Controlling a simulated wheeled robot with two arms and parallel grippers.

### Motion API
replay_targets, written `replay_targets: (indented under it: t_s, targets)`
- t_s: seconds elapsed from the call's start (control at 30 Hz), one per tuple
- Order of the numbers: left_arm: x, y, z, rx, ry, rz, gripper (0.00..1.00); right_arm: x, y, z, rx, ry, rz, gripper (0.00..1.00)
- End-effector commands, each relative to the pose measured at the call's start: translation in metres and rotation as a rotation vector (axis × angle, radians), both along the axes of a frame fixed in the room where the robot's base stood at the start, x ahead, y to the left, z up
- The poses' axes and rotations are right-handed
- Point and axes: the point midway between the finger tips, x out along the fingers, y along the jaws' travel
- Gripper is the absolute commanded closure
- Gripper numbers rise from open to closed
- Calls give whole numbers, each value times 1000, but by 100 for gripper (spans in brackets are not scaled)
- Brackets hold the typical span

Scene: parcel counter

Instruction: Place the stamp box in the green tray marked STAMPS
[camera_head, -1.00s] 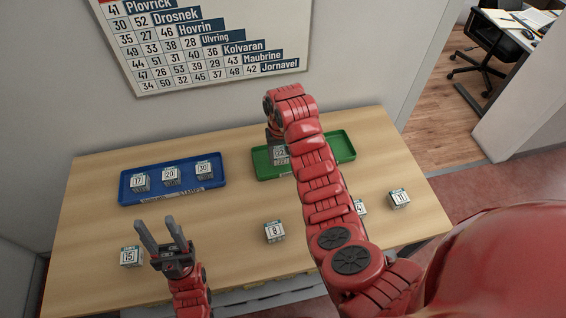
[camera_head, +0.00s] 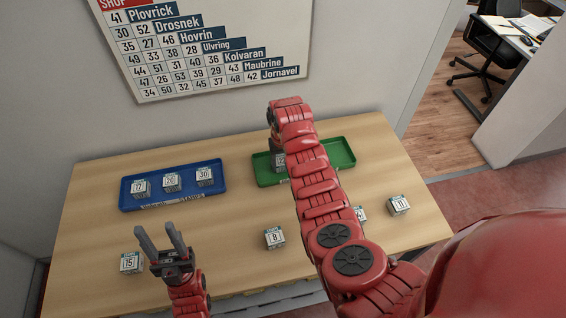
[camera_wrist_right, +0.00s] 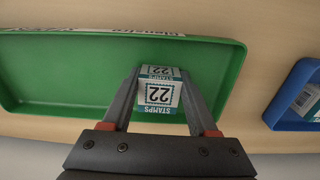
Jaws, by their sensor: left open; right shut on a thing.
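The stamp box (camera_wrist_right: 158,94), a small white box marked STAMPS and 22, is between the fingers of my right gripper (camera_wrist_right: 160,100) in the right wrist view. It is over or in the green tray (camera_wrist_right: 60,75), near one end; whether it touches the floor is unclear. In the head view the green tray (camera_head: 341,152) stands at the back of the counter, and the box (camera_head: 279,160) shows at its left part, partly behind my right arm. My left gripper (camera_head: 161,240) is open and empty over the front left of the counter. The green tray's label is too small to read.
A blue tray (camera_head: 130,197) with boxes 17, 20 and 30 stands left of the green tray. Box 15 (camera_head: 131,262) is beside my left gripper. Box 8 (camera_head: 274,238) and box 11 (camera_head: 399,205) stand in front; another box (camera_head: 360,213) is partly hidden.

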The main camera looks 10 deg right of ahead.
Motion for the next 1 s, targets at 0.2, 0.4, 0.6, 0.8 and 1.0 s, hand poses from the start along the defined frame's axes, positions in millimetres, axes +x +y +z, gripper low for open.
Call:
replay_targets:
  t_s: [0.2,0.4,0.6,0.8,1.0]
  targets:
    - [0,0,-1,0,0,0,50,0,0,-2,0,0,0,12]
    - [0,0,-1,0,0,0,50,0,0,-2,0,0,0,11]
    - [0,0,-1,0,0,0,50,1,0,3,0,-2,0,11]
    - [0,0,-14,0,0,0,50,2,0,28,0,-9,-1,11]
    - [0,0,5,0,0,0,50,1,2,85,-2,-2,3,11]
